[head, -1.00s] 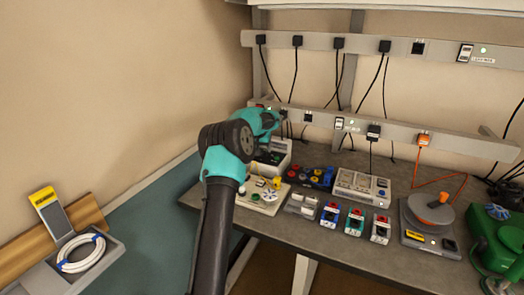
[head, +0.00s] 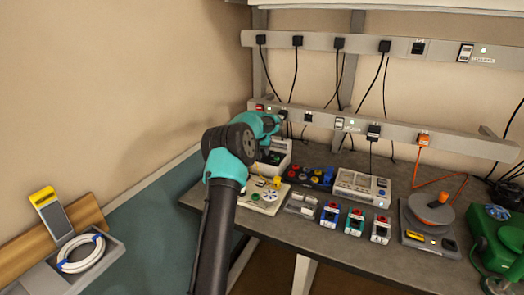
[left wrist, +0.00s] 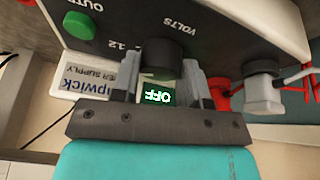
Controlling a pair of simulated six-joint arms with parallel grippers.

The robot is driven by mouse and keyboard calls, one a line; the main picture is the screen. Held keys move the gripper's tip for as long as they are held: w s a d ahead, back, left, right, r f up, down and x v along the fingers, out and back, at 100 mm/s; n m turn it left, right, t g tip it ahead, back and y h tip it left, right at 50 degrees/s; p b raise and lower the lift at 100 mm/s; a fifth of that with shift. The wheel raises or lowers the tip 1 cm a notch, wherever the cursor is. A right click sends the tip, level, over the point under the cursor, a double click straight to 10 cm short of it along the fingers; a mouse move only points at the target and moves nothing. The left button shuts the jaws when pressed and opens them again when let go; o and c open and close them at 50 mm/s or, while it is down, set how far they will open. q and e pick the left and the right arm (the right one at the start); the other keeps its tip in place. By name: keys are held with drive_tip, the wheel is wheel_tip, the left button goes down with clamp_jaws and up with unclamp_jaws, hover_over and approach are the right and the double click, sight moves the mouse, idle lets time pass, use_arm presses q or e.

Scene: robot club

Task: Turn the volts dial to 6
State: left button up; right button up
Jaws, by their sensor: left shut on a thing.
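The power supply (head: 281,149) stands at the left end of the bench in the head view, partly hidden by my left arm. In the left wrist view its dark front panel (left wrist: 225,35) appears upside down, with the word VOLTS beside the dial. My left gripper (left wrist: 161,78) is shut on the black volts dial (left wrist: 162,55), one finger on each side. A "12" mark shows near the dial; the other scale marks and the pointer are hidden. The green-lit display (left wrist: 158,97) reads OFF. My right gripper is not in view.
A green output button (left wrist: 79,25) and red and white plugs (left wrist: 263,80) flank the dial. A board (head: 262,196), small meters (head: 355,222) and a grey box (head: 361,187) stand nearby on the bench. Socket rails with cables run behind.

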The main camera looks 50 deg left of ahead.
use_arm(q)
drive_tip(key=shift+n, duration=0.3)
drive_tip(key=n+g+y, duration=0.1)
drive_tip(key=n, duration=0.2)
drive_tip(key=shift+w+d+n, duration=0.1)
drive_tip(key=shift+n, duration=0.2)
drive_tip(key=n, duration=0.2)
drive_tip(key=n+g+y, duration=0.1)
drive_tip(key=n, duration=0.1)
drive_tip(key=shift+w+n+g, duration=0.1)
drive_tip(key=shift+n+g, duration=0.2)
drive_tip(key=n, duration=0.2)
drive_tip(key=n+g, duration=0.1)
drive_tip(key=n, duration=0.1)
drive_tip(key=shift+n+g+y, duration=0.3)
drive_tip(key=shift+w+n+g, duration=0.1)
drive_tip(key=shift+n+g, duration=0.8)
drive_tip(key=shift+n, duration=1.3)
drive_tip(key=shift+r, duration=0.1)
drive_tip(key=o, duration=0.9)
